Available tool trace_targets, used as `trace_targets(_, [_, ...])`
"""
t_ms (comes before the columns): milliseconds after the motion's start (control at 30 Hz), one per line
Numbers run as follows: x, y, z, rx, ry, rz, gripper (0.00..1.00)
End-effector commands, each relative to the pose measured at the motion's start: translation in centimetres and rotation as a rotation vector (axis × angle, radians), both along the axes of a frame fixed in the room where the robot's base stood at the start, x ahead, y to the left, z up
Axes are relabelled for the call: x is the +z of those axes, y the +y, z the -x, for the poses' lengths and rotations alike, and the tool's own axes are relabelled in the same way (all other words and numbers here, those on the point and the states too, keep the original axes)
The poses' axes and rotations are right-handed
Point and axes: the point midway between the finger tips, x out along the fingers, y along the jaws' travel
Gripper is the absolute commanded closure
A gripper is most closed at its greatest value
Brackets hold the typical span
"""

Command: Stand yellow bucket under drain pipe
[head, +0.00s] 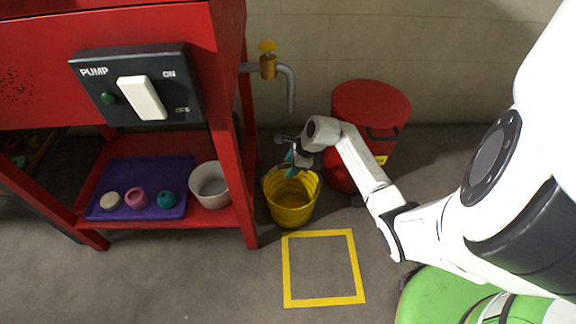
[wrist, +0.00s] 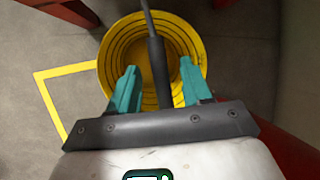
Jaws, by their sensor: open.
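The yellow bucket (head: 292,211) stands upright on the floor just right of the red stand. It also shows in the wrist view (wrist: 114,57). The grey drain pipe (head: 291,90) bends down from the stand's right side, and its mouth appears above the bucket in the head view; I cannot tell whether they line up in depth. My gripper (head: 288,166) is open over the bucket's rim, with teal fingers (wrist: 158,76) pointing at it. A dark rod with a thicker sleeve (wrist: 156,65), perhaps the bucket's handle, runs between the fingers, without clear grip.
A yellow floor square (head: 287,270) lies empty in front of the bucket. A red drum (head: 371,103) stands behind my arm. The stand's shelf holds a white pot (head: 210,187) and a purple tray (head: 150,170). A brass valve (head: 268,66) sits on the pipe.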

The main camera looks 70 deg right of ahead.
Motion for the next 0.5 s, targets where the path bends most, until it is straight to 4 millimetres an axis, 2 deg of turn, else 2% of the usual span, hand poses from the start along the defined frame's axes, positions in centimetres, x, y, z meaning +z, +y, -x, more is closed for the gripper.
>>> trace_targets(33, [1.8,0.0,0.5,-0.004,-0.002,0.001,0.51])
trace_targets(200, [4.9,0.1,2.0,-0.003,-0.002,0.000,0.51])
trace_targets(333, [6.7,0.1,2.9,-0.004,-0.002,0.001,0.51])
trace_targets(500, [8.1,0.2,3.6,-0.002,-0.001,0.000,0.51])
